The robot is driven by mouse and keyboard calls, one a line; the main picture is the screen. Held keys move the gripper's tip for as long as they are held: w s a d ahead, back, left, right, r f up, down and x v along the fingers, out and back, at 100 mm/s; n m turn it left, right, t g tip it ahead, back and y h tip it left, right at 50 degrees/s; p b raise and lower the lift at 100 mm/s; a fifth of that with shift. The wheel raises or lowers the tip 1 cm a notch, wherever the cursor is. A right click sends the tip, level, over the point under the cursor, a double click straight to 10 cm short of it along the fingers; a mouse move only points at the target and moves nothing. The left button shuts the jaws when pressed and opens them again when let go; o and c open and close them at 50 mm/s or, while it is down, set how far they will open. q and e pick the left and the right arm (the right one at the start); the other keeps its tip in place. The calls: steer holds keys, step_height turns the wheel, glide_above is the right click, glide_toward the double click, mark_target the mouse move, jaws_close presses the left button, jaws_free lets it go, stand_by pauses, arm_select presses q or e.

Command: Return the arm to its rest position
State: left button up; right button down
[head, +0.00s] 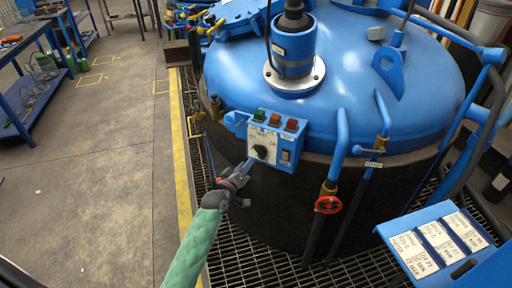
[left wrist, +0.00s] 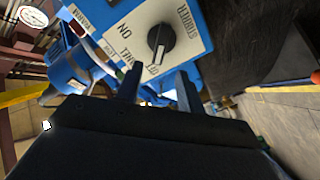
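My left arm, in a green sleeve, reaches up from the bottom of the head view. My left gripper (head: 245,170) is just below and left of the blue control box (head: 286,158) on the furnace. In the left wrist view its two dark fingers (left wrist: 158,82) stand apart with nothing between them. The black rotary knob (left wrist: 161,44) is just beyond the fingertips, on a white label plate (left wrist: 128,40); it also shows in the head view (head: 260,151). I see a gap between fingertips and knob. My right gripper is in neither view.
The blue domed furnace (head: 440,75) fills the right half, with pipes and a red valve wheel (head: 328,205). A blue label panel (head: 408,255) stands at lower right. The floor (head: 95,190) left of the yellow line is clear. A blue workbench (head: 30,98) stands far left.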

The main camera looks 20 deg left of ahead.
arm_select(q)
steer(key=s+d+f+m+g+y, duration=0.1)
steer(key=s+f+m+g, duration=0.2)
steer(key=f, duration=0.6)
steer(key=s+d+f+m+g, duration=0.1)
steer(key=s+f+m+g, duration=0.2)
steer(key=f, duration=0.7)
steer(key=s+d+f+m+g+y, duration=0.15)
steer(key=s+f+g, duration=0.25)
steer(key=f, duration=0.5)
steer(key=s+d+f+g, duration=0.1)
steer(key=s+f+g, duration=0.1)
steer(key=s+f, duration=0.5)
steer(key=s+d+f+m+g, duration=0.1)
steer(key=s+f, duration=0.6)
steer(key=s, duration=0.8)
steer(key=s+d+f+g, duration=0.2)
steer(key=s+f, duration=0.5)
steer(key=s, duration=0.4)
steer(key=shift+s+d+f+m+g, duration=0.15)
steer(key=shift+s+f+m+g, duration=0.2)
steer(key=shift+g, duration=0.35)
steer(key=shift+r, duration=0.1)
